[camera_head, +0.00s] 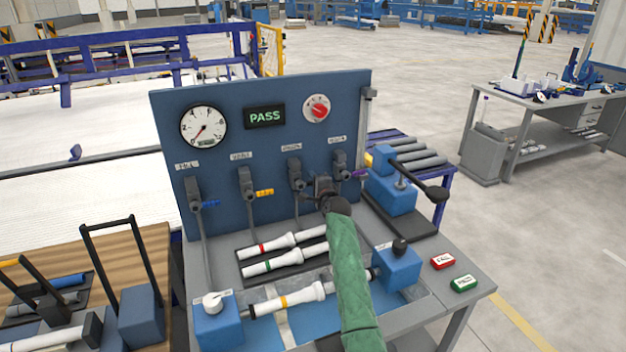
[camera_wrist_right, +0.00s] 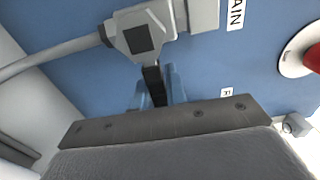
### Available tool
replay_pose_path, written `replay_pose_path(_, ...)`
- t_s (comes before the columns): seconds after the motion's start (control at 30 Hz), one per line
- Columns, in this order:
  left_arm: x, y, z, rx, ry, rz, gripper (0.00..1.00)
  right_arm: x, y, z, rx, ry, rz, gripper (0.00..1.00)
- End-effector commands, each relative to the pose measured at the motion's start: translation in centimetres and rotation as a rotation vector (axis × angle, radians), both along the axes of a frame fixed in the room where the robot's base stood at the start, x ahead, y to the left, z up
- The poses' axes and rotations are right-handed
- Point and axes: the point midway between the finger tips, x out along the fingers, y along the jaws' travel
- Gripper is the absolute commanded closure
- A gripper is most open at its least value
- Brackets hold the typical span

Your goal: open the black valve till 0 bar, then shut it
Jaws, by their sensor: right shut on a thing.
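The black valve (camera_head: 296,176) is the third of the row on the blue panel (camera_head: 260,95). My right gripper (camera_head: 322,190) is at this valve and hides most of its handle in the head view. In the right wrist view, the black handle (camera_wrist_right: 153,78) sits between the fingers of my right gripper (camera_wrist_right: 155,95), which is shut on it. The handle lies across the line of the valve's pipe (camera_wrist_right: 50,60). The round pressure gauge (camera_head: 203,127) has its needle toward the lower left; its figures are too small to read. The display (camera_head: 265,116) reads PASS. My left gripper is not in view.
Valves with blue (camera_head: 207,204), yellow (camera_head: 264,193) and purple (camera_head: 357,174) handles flank the black one. A red knob (camera_head: 317,108) is above. White pipes (camera_head: 270,262) lie below the panel. A press with a black lever (camera_head: 420,185) stands to the right.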

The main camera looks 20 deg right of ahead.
Motion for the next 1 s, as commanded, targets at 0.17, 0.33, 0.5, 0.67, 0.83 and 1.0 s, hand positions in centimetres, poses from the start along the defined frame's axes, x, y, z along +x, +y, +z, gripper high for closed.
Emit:
replay_pose_path(0.17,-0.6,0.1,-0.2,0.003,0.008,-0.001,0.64,0.0,-0.1,-0.1,0.006,0.000,-0.002,1.00)
replay_pose_path(0.33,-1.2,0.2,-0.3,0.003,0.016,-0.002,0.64,0.0,-0.1,-0.1,0.006,0.000,-0.002,1.00)
replay_pose_path(0.5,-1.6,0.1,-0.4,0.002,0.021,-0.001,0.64,0.0,-0.1,-0.1,0.005,0.001,-0.001,0.65)
replay_pose_path(0.67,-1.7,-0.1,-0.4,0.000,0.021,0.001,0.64,0.0,0.0,-0.1,0.005,0.000,-0.001,0.65)
replay_pose_path(0.83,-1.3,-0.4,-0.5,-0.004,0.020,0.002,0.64,-0.3,0.0,-0.2,0.005,0.000,0.000,0.65)
replay_pose_path(1.0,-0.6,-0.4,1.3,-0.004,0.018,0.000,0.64,-2.2,-0.1,-0.4,0.006,0.000,-0.001,0.65)
